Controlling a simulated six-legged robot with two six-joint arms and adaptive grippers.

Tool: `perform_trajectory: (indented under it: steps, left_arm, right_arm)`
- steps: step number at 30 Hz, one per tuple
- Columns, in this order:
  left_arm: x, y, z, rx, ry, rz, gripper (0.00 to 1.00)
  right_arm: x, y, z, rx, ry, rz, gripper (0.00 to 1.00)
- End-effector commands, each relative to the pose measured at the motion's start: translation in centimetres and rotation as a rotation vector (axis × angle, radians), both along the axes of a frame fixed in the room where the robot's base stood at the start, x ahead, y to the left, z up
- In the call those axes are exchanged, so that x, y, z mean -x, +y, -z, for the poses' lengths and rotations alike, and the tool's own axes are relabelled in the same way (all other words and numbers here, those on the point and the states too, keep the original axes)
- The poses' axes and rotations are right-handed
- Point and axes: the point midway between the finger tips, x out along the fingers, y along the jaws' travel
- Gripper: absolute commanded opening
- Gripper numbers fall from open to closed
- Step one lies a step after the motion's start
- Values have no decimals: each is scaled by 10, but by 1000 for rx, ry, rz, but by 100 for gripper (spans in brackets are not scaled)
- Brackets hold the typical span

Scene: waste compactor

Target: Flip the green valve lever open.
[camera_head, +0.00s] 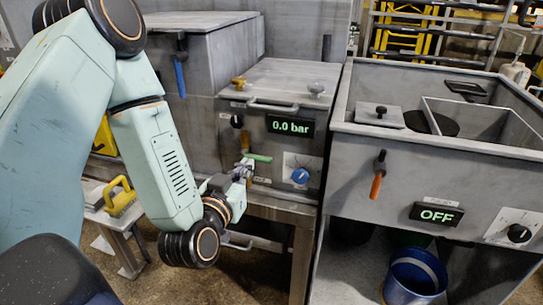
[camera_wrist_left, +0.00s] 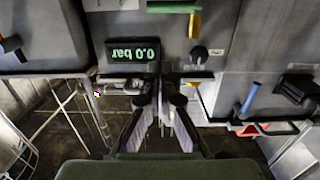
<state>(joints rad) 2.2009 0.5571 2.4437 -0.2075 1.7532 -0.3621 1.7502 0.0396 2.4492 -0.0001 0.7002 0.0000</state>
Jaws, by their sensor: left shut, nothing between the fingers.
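The green valve lever (camera_head: 259,157) sticks out horizontally to the right on the front of the grey box, below the display (camera_head: 290,126) that reads 0.0 bar. My left gripper (camera_head: 243,170) is at the lever's left end and partly covers the valve there. In the left wrist view the green lever (camera_wrist_left: 175,8) is at the top edge, beside a yellow valve part (camera_wrist_left: 195,22). My left gripper's fingers (camera_wrist_left: 165,84) are shut and empty, apart from the lever in that view. I cannot tell whether they touch the valve. My right gripper is not in view.
A blue dial (camera_head: 300,176) sits right of the lever, and a black knob (camera_head: 237,121) above it. A metal handle (camera_head: 272,105) juts out above the display. The compactor on the right has an orange-handled lever (camera_head: 376,185) and an OFF display (camera_head: 437,215). A blue bucket (camera_head: 415,275) stands below.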

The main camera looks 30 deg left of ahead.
Motion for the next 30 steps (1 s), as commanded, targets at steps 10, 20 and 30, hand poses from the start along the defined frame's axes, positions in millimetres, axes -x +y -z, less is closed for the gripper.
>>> perform_trajectory:
  steps: [10,20,30]
  left_arm:
    - [5,4,-3,-16,-9,-9,0]
    - [-28,7,-2,-20,-12,-4,0]
    - [-92,21,2,-19,-11,-3,0]
  right_arm:
    - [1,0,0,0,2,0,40]
    - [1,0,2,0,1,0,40]
    - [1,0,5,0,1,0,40]
